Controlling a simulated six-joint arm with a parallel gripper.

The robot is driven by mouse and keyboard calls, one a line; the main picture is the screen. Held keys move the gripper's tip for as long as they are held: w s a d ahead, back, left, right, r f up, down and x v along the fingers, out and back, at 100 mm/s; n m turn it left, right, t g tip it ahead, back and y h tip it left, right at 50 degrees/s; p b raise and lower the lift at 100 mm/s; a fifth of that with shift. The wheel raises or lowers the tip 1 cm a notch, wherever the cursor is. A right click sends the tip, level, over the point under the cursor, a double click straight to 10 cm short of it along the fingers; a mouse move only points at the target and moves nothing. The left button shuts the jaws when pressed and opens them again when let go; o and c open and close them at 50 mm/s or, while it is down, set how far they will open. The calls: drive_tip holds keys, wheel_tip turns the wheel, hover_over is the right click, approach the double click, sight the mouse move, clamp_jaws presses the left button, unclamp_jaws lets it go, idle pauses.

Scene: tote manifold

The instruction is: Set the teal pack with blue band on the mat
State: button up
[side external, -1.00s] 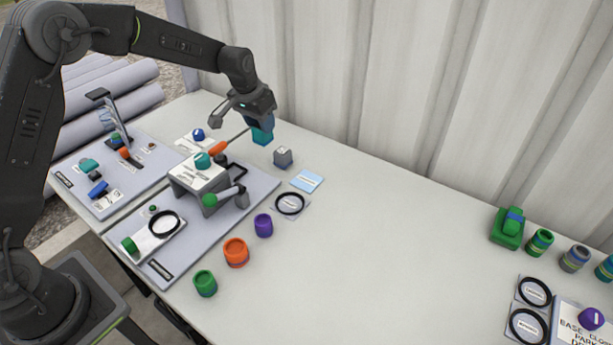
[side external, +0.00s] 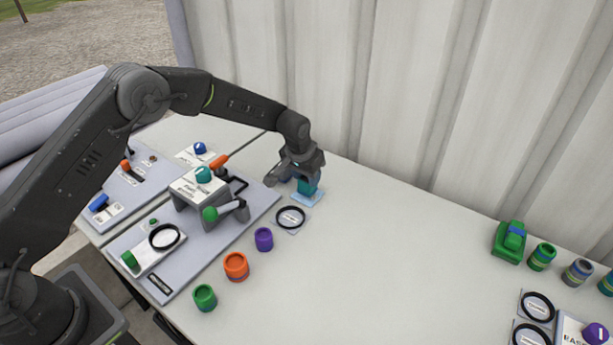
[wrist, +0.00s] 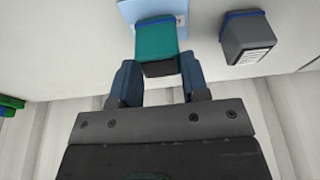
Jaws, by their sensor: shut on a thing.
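The teal pack with blue band (side external: 307,187) is between the fingers of my gripper (side external: 304,178), which is shut on it. In the wrist view the teal pack (wrist: 157,42) shows its blue band at the far end, with a finger on each side. The light blue mat (side external: 308,200) is directly below the pack; its edge also shows around the pack in the wrist view (wrist: 130,9). The pack looks upright and at or just above the mat. I cannot tell whether it touches.
A grey pack with a blue band (wrist: 247,40) stands close beside the mat. A black ring (side external: 291,217) lies in front of the mat, and a purple cup (side external: 264,239) stands nearby. The fixture board (side external: 190,240) is left. The table's middle is clear.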

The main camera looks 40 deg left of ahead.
drive_tip(key=shift+f, duration=0.35)
drive_tip(key=shift+f, duration=0.15)
drive_tip(key=o, duration=0.9)
drive_tip(key=shift+o, duration=0.2)
